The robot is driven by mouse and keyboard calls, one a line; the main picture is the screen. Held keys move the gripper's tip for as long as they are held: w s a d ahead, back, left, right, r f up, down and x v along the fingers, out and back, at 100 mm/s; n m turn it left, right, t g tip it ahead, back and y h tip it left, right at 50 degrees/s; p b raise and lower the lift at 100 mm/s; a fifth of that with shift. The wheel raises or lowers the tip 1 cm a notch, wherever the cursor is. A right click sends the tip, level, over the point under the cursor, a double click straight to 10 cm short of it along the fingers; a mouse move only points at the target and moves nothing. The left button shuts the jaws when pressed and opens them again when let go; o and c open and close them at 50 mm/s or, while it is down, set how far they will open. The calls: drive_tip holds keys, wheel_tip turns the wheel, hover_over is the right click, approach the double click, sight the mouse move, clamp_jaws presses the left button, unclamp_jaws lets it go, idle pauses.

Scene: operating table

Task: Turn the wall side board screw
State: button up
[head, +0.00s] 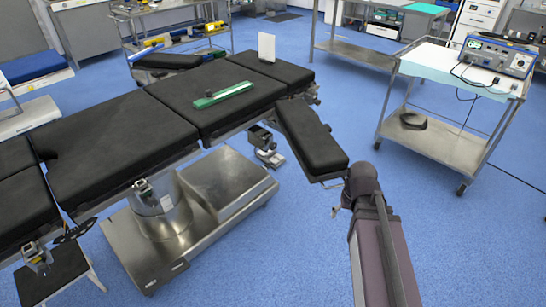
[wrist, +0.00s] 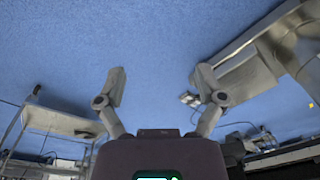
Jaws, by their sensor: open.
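The black operating table (head: 110,135) runs diagonally across the left of the head view. A black padded side board (head: 312,140) sticks out from its right end toward my arm. A small dark knob-like part (head: 314,94) shows at the table's edge near the board; I cannot tell whether it is the screw. My gripper (wrist: 161,80) is open and empty in the wrist view, its two fingers apart over blue floor. In the head view my arm mostly hides it, close to the near end of the side board. No screw is between the fingers.
A metal cart (head: 440,142) with an electronic device (head: 498,57) stands at the right, cables hanging. A steel table base (head: 165,240) stands below the table. Blue floor is free between table and cart.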

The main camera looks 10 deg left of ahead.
wheel_tip(320, 180, down, 8)
drive_tip(key=w+a+n+b, duration=0.1)
drive_tip(key=w+b, duration=0.1)
drive_tip(key=b, duration=0.5)
drive_tip(key=n+t+y+b, duration=1)
drive_tip(key=n+y+b, duration=0.4)
drive_tip(key=n+b, duration=0.2)
approach(274, 147)
drive_tip(key=v, duration=0.3)
drive_tip(key=shift+a, duration=0.1)
drive_tip(key=x, duration=1.3)
drive_tip(key=shift+w+a, duration=0.15)
drive_tip(key=shift+w, duration=0.2)
